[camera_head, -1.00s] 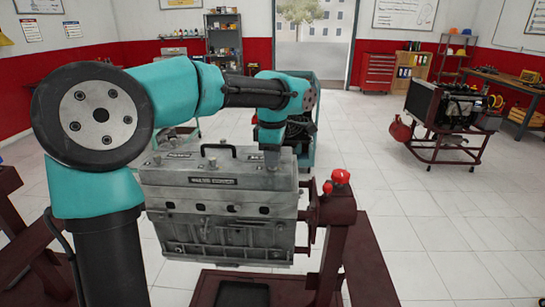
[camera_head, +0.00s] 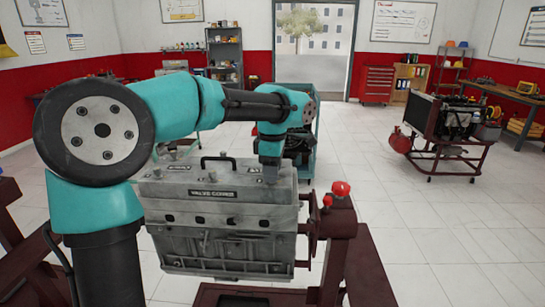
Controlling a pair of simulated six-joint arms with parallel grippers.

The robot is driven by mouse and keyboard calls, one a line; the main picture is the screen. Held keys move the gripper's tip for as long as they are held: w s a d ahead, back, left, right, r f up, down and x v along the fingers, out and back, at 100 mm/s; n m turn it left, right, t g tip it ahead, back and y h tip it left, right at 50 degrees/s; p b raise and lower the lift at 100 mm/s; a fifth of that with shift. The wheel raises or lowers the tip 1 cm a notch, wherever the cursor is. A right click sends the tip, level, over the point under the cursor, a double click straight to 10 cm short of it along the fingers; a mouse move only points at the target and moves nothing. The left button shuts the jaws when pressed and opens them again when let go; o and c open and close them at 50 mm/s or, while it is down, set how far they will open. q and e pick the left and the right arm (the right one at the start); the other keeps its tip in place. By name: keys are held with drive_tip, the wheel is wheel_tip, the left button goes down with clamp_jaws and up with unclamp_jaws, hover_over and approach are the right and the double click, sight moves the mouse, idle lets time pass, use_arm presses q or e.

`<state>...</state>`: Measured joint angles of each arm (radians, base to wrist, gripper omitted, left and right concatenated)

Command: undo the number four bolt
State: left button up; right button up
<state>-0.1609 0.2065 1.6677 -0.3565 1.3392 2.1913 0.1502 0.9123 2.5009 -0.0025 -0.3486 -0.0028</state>
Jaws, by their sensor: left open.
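A grey engine block (camera_head: 225,245) hangs on a dark red stand. On top is a grey valve cover (camera_head: 213,192) with a "VALVE COVER" label on its front and a black handle (camera_head: 217,163). Several dark bolt heads or holes run along the front below the label, too small to read any numbers; I cannot tell which bolt is number four. My left gripper (camera_head: 271,178) points down at the right end of the cover's top, beside the handle. Its fingertips are small and partly blend with the cover; I cannot tell whether they touch it. My right gripper is not in view.
The dark red stand (camera_head: 342,235) with red knobs stands right of the engine. A teal cart (camera_head: 302,165) stands behind it. Another engine on a trolley (camera_head: 452,125) is at the right. The tiled floor at the right front is clear.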

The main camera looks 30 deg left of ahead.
use_arm(q)
wheel_tip(320, 180, up, 17)
drive_tip(key=shift+r, duration=0.2)
idle(0.5)
idle(0.3)
